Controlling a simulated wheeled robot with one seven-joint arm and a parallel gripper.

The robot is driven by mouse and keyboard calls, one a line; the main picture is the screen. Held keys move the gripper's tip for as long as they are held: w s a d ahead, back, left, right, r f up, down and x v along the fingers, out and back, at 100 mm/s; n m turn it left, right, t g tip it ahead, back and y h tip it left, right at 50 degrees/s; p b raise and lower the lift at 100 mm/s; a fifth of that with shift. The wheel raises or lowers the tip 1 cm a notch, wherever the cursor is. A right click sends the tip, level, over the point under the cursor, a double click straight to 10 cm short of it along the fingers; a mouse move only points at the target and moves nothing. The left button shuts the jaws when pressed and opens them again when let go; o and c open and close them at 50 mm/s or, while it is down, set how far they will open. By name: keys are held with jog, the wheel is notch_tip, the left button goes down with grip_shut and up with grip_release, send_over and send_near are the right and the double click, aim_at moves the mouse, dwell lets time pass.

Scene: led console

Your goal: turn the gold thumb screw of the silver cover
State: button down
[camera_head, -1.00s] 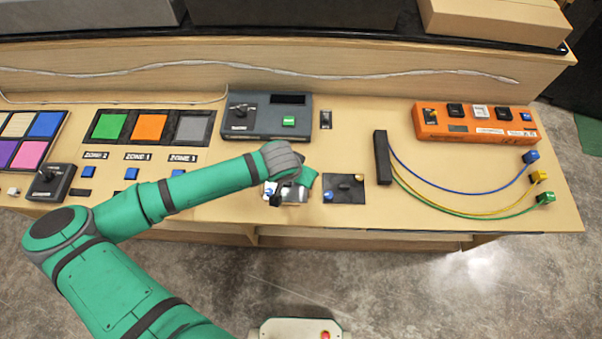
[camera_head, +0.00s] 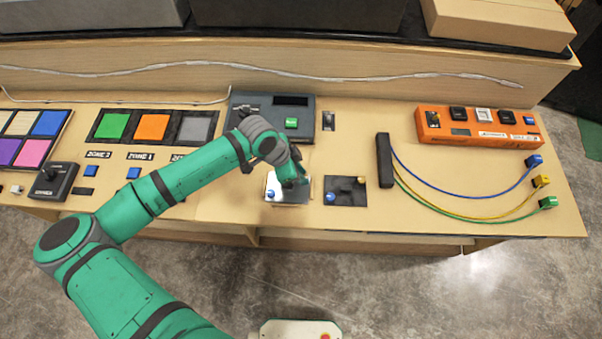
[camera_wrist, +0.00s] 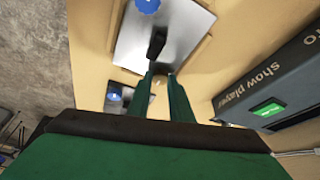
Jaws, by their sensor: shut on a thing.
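The silver cover (camera_head: 284,198) lies on the table in front of the grey console, with a blue knob (camera_head: 270,194) at its left. In the wrist view the silver cover (camera_wrist: 185,27) is large, and its blue knob (camera_wrist: 148,5) is at the top edge. My gripper (camera_head: 296,184) points down at the cover's right part. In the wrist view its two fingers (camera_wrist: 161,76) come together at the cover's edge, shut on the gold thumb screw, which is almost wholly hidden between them.
A dark plate (camera_head: 346,197) with blue and gold knobs lies just right of the cover. The grey console (camera_head: 270,125) stands behind. An orange box (camera_head: 460,133) and cables with coloured plugs (camera_head: 541,181) are farther right.

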jog(key=shift+w+r+m, duration=0.1)
jog(key=shift+m, duration=0.3)
jog(key=c, duration=1.6)
grip_release()
jog(key=shift+o, duration=0.2)
jog(key=v, duration=1)
jog(key=shift+a+r, duration=0.25)
jog(key=shift+r, duration=0.05)
